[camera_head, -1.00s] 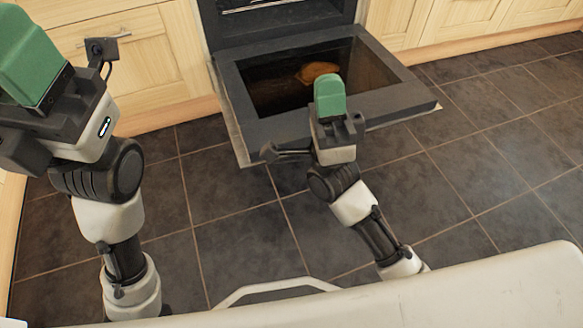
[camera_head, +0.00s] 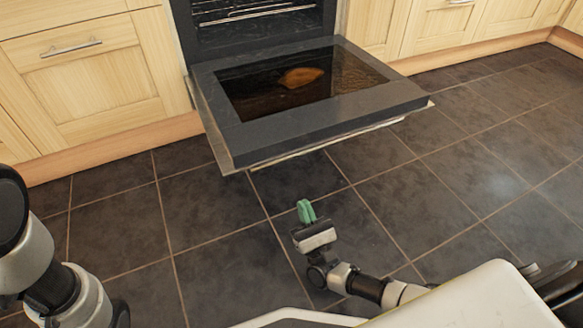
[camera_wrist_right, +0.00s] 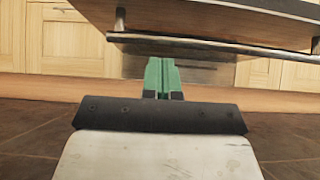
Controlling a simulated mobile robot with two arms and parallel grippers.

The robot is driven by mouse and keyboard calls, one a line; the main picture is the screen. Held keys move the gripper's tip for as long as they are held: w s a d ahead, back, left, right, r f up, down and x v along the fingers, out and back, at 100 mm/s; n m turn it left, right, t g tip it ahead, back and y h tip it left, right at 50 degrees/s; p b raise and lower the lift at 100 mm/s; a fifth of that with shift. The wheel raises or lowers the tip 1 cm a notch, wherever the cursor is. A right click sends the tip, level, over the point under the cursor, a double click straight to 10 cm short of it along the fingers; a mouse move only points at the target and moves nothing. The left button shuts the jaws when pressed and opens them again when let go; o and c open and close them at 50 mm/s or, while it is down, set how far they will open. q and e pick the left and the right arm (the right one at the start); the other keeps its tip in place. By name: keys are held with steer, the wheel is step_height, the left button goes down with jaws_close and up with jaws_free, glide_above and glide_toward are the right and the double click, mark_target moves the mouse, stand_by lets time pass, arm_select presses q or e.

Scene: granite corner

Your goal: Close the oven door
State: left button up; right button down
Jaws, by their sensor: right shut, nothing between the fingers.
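The oven door (camera_head: 290,132) hangs fully open, lying about level in front of the oven (camera_head: 255,25), with its dark glass facing up. In the right wrist view the door (camera_wrist_right: 215,20) crosses the top, with its bar handle (camera_wrist_right: 210,50) along the front edge. My right gripper (camera_head: 306,211) is shut and empty, low over the floor in front of the door and apart from it. Its green fingers (camera_wrist_right: 161,78) are together in the right wrist view, appearing just under the handle. My left arm shows at the lower left, but its gripper is out of view.
Wooden cupboards and drawers (camera_head: 95,75) stand left of the oven, and more cupboards (camera_head: 455,28) stand to its right. A wooden plinth runs along their base. The dark tiled floor (camera_head: 400,190) around the door is clear. Wire racks (camera_head: 250,12) show inside the oven.

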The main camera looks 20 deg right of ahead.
steer(key=w+r+b, duration=0.3)
steer(key=w+r, duration=0.3)
steer(key=r, duration=0.3)
steer(key=shift+a+r, duration=0.2)
steer(key=shift+r, duration=0.15)
